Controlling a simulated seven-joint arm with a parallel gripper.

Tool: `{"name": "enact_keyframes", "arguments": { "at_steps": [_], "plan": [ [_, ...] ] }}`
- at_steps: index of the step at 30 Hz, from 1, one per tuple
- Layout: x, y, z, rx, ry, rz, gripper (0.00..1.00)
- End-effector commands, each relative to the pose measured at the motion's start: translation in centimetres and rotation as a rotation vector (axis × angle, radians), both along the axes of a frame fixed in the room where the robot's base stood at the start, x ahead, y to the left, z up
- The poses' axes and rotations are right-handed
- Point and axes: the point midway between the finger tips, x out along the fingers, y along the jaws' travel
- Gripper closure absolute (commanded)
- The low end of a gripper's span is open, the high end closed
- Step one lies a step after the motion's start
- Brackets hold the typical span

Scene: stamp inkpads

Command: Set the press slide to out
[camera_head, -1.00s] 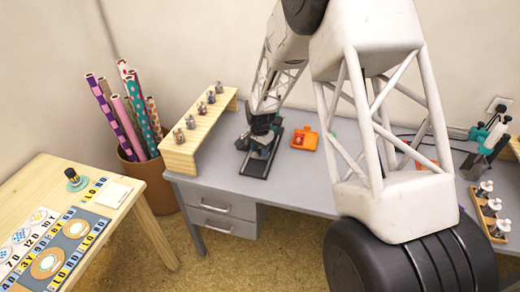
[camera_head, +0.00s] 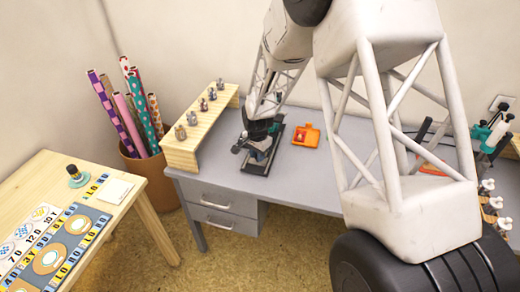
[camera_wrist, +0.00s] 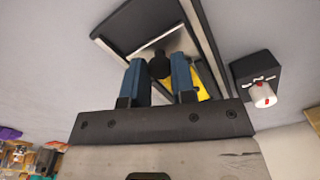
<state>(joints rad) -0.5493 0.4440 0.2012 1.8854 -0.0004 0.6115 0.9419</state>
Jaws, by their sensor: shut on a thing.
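The press (camera_head: 255,168) is a long black base lying on the grey desk in the head view, with a grey metal part on top near my gripper. In the wrist view its black frame (camera_wrist: 205,42) surrounds a silver plate (camera_wrist: 172,40) with a yellow piece beside it. My gripper (camera_wrist: 159,72) has its blue fingers on either side of a round black knob (camera_wrist: 160,63) at the plate, and is shut on it. In the head view my gripper (camera_head: 256,143) hides part of the press, so the slide's exact position is hard to tell.
An open orange box (camera_head: 306,136) lies right of the press. A wooden rack (camera_head: 200,135) with several small stamps stands to its left. A black block (camera_wrist: 256,78) with a white cylinder is close beside the frame in the wrist view.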

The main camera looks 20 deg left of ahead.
Motion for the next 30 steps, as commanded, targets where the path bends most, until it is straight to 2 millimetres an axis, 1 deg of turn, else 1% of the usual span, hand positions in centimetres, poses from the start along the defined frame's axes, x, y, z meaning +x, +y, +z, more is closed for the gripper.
{"name": "enact_keyframes", "arguments": {
  "at_steps": [3,9,13,20,21,23,24,25,26,30],
  "plan": [
    [-1.6,0.0,0.1,0.001,0.0,0.0,1.0],
    [-3.5,0.0,0.1,0.001,-0.001,0.001,1.0],
    [-3.9,0.0,0.0,0.0,0.0,0.0,1.0],
    [-4.0,0.0,-0.1,-0.001,0.003,0.0,1.0],
    [-4.0,0.0,-0.1,-0.001,0.003,0.001,0.72],
    [-4.0,0.0,-0.1,-0.001,0.003,0.0,0.63],
    [-4.0,0.0,-0.1,-0.001,0.003,0.0,0.57],
    [-3.9,0.0,-0.1,-0.001,0.001,0.0,0.52],
    [-3.9,0.0,0.0,-0.001,0.001,0.0,0.5],
    [-3.9,0.0,0.0,0.0,0.001,0.0,0.5]
  ]
}}
